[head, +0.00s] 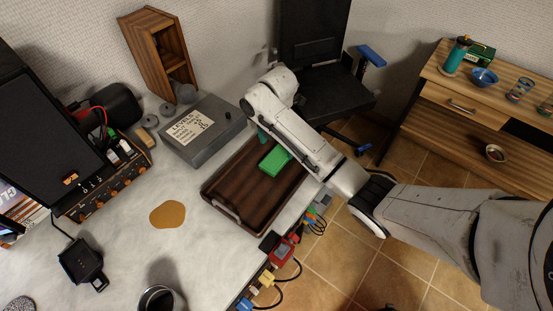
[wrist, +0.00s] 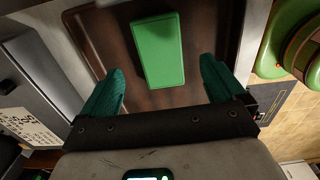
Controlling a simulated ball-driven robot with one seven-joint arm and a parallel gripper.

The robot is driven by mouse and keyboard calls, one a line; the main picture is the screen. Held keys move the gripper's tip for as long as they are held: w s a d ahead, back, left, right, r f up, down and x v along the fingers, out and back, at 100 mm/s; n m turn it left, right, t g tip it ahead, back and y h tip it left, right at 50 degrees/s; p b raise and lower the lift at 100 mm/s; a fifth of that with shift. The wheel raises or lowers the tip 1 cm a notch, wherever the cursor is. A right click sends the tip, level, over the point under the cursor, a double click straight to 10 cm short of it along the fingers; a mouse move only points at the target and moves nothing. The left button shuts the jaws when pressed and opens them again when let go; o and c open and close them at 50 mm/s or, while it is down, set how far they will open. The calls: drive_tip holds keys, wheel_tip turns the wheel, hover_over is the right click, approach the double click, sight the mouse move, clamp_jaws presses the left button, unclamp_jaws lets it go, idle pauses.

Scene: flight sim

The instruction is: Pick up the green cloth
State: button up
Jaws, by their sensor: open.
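The green cloth (head: 273,162) looks like a neat flat rectangular block. It lies in a dark wooden tray (head: 230,190) near the table's right edge. In the wrist view the cloth (wrist: 160,50) is whole and sits between the two teal fingers, beyond their tips. My gripper (wrist: 161,68) is open and empty, with bare tray floor showing on both sides of the cloth. In the head view my arm hides most of the gripper, and one teal finger shows beside the cloth. I cannot tell the exact height of the fingertips over the tray.
A grey metal box (head: 205,130) with a label stands close behind the tray. Plugs and cables (head: 270,280) run along the table edge. An orange-brown patch (head: 168,214) lies on clear tabletop to the left. A black chair (head: 320,80) stands behind my arm.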

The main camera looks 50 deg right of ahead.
sight(277, 157)
drive_tip(key=shift+a+f, duration=0.1)
drive_tip(key=shift+f, duration=2.75)
drive_tip(key=shift+c, duration=0.4)
drive_tip(key=c, duration=1.1)
